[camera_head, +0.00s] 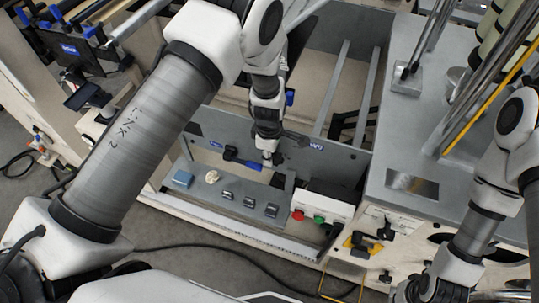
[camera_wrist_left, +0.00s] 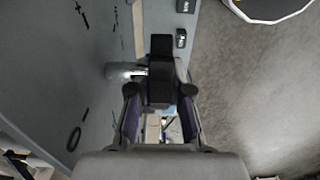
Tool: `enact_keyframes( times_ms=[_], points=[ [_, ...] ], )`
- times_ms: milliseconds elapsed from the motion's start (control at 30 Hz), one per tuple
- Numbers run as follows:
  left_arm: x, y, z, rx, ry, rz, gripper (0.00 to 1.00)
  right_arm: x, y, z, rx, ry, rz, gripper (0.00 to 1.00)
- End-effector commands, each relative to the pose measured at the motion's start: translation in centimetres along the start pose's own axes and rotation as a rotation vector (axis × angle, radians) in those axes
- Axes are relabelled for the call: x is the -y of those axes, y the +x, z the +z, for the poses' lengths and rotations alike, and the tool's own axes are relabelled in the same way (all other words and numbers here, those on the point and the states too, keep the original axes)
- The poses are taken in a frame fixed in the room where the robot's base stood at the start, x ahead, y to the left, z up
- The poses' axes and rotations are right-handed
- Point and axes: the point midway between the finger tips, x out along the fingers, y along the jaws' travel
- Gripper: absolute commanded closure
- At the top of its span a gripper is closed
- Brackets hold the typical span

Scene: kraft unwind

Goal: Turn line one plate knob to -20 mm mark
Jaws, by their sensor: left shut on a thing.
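The plate knob (camera_wrist_left: 160,78) is a black block-like handle in the middle of the left wrist view. A pale metal shaft (camera_wrist_left: 120,70) joins it to the grey panel on the left. My left gripper (camera_wrist_left: 160,92) has a finger on each side of the knob and is shut on it. In the head view my left gripper (camera_head: 271,158) reaches down to the front of the grey panel (camera_head: 338,160), and the knob is mostly hidden there. No mm mark is readable. My right arm stands at the right edge of the head view; its gripper does not show clearly.
Red and green buttons (camera_head: 319,219) are to the right.

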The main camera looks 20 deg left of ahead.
Motion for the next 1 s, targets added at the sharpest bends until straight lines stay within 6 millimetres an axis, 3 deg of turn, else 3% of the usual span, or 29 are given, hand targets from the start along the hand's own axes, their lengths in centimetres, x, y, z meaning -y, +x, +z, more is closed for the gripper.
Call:
enact_keyframes(
  times_ms=[267, 533, 667, 1000],
  points=[
    [0.2, 0.2, 0.0, 0.06, -0.004, -0.005, 1.0, 0.0, -0.3, 0.0, 0.0, 0.0, 0.0, 1.0],
    [0.2, 0.7, -0.1, 0.231, -0.009, -0.005, 1.0, 0.0, -0.1, 0.0, 0.0, 0.0, 0.0, 1.0],
    [0.2, 1.2, -0.1, 0.348, -0.007, -0.004, 1.0, 0.0, 1.5, 0.0, 0.0, 0.0, 0.0, 1.0],
    [0.1, 1.8, 0.1, 0.672, -0.005, -0.001, 1.0, -0.1, 7.5, 0.0, 0.0, 0.0, 0.0, 1.0]
  ],
)
